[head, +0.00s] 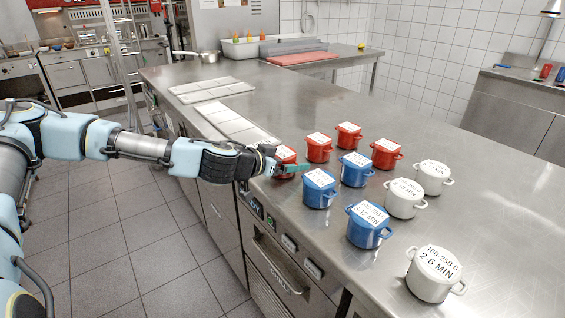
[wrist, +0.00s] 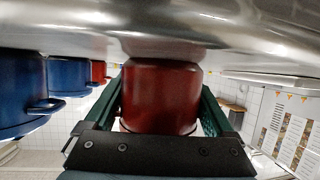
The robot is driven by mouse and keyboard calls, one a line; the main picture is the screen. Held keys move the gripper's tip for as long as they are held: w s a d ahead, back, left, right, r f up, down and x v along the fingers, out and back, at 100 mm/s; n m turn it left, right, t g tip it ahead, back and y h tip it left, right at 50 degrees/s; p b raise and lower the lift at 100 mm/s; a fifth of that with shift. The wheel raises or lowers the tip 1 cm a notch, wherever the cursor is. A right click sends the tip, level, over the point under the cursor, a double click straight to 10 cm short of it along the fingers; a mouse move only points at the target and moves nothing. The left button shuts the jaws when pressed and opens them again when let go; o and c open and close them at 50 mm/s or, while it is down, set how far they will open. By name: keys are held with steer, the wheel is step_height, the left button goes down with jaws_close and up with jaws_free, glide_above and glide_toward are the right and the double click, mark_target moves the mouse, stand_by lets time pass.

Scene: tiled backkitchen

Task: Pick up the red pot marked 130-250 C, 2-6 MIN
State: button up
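Three of the red pots stand clear in the head view: one (head: 318,149) near my gripper, one (head: 347,136) at the back and one (head: 385,154) to the right. Their lid labels are too small to read. A fourth red pot (head: 284,155) stands on the counter at its front edge, partly hidden by my gripper (head: 292,170). In the wrist view, upside down, this pot (wrist: 162,98) sits between the green fingers of my gripper (wrist: 162,105), with narrow gaps beside it. The fingers look open around it, and it still rests on the counter.
Blue pots (head: 319,190) and white pots (head: 433,178) stand to the right on the steel counter (head: 480,220). A white pot (head: 434,274) marked 160-250 C, 2-6 MIN is nearest. Pale trays (head: 236,125) lie left of the pots. The counter's right side is clear.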

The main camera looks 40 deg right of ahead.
steer(key=c, duration=1)
steer(key=shift+c, duration=0.2)
steer(key=shift+r, duration=0.15)
